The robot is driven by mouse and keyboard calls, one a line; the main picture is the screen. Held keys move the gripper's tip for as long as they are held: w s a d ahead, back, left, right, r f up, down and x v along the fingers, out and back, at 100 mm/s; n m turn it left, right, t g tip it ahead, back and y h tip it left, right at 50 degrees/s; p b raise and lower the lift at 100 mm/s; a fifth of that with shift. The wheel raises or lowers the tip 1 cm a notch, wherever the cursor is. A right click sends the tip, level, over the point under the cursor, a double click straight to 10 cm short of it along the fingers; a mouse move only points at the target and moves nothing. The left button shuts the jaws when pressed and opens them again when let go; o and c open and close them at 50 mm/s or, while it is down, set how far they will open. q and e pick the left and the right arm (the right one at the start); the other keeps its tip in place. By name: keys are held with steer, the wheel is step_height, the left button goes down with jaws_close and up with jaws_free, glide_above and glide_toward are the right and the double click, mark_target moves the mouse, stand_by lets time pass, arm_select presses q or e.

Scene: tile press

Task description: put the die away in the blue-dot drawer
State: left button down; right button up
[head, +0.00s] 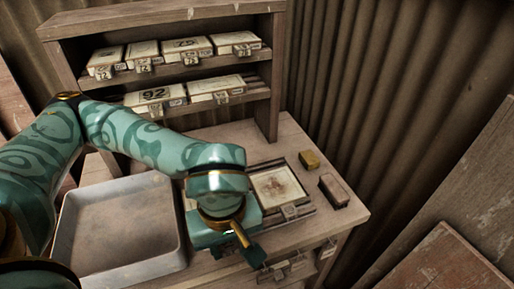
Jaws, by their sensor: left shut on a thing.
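My left gripper (250,247) hangs over the front edge of the workbench, just right of the grey tray. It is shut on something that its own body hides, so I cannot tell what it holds. Several pale dies with numbers and small tags, one marked 92 (156,96), lie on the shelves. A framed pale tile or die with a reddish mark (278,187) lies on the bench behind and right of the gripper. A drawer front with a metal pull (284,269) shows below the bench edge near the gripper. No blue dot can be made out. My right gripper is not in view.
An empty grey tray (118,267) is at the bench's left front. A yellowish block (309,160) and a dark brown block (334,190) lie at the right. The wooden shelf unit (160,17) stands behind, with a corrugated wall (400,90) to the right.

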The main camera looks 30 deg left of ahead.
arm_select(q)
steer(key=m, duration=0.2)
steer(key=shift+m, duration=0.4)
steer(key=shift+w+f+m, duration=0.15)
steer(key=shift+w+m, duration=0.2)
steer(key=shift+m, duration=0.75)
steer(key=w+m, duration=0.2)
steer(key=m, duration=0.1)
steer(key=w+a+m, duration=0.1)
steer(key=shift+w+a+r+m, duration=0.1)
steer(key=shift+w+r+m, duration=0.2)
steer(key=shift+r+m, duration=0.1)
steer(key=w+r, duration=0.1)
steer(key=w+a, duration=0.1)
steer(key=w, duration=0.1)
steer(key=shift+r, duration=0.4)
steer(key=shift+d, duration=0.1)
